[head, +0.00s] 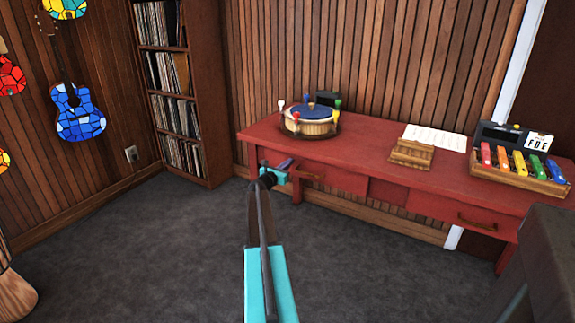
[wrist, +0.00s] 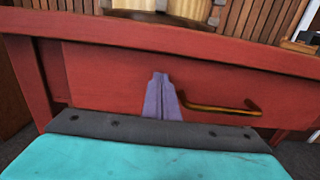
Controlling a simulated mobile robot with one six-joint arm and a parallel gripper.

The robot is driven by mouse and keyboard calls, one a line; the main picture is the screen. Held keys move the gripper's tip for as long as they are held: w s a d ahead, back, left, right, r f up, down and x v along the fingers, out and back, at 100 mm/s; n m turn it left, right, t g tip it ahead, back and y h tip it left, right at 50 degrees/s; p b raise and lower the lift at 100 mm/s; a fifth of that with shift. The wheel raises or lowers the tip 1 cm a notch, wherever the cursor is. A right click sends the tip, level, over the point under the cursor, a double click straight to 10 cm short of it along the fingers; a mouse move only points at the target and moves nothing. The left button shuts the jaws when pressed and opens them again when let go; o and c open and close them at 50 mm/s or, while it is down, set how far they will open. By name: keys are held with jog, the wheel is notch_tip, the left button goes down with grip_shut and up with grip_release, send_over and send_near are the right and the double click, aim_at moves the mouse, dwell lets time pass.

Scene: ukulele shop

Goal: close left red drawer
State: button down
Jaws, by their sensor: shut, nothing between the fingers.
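The red desk (head: 375,160) stands against the wood-slat wall, with the left red drawer (head: 335,177) under its top. The drawer front (wrist: 105,75) fills the middle of the wrist view, close under the desk edge; how far it stands out, if at all, I cannot tell. Its brown bar handle (wrist: 225,107) is right of my fingers. My gripper (head: 286,163) is at the drawer's left end. In the wrist view its purple fingers (wrist: 162,95) are shut together, empty, pointing at the drawer front left of the handle. Contact with the front is unclear.
A right drawer (head: 450,210) is in the same desk. On top are a round drum-like piece (head: 309,120), a wooden block (head: 411,154), papers (head: 435,137) and a colored xylophone (head: 520,166). A record shelf (head: 178,90) stands left. The grey carpet (head: 150,250) is clear.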

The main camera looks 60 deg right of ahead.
jog(key=shift+s+d+r, duration=0.1)
jog(key=shift+d+r, duration=0.4)
jog(key=shift+d, duration=0.05)
jog(key=shift+a, duration=0.15)
jog(key=a+f, duration=0.1)
jog(key=a, duration=1.4)
jog(key=shift+w, duration=0.35)
jog(key=shift+w, duration=0.1)
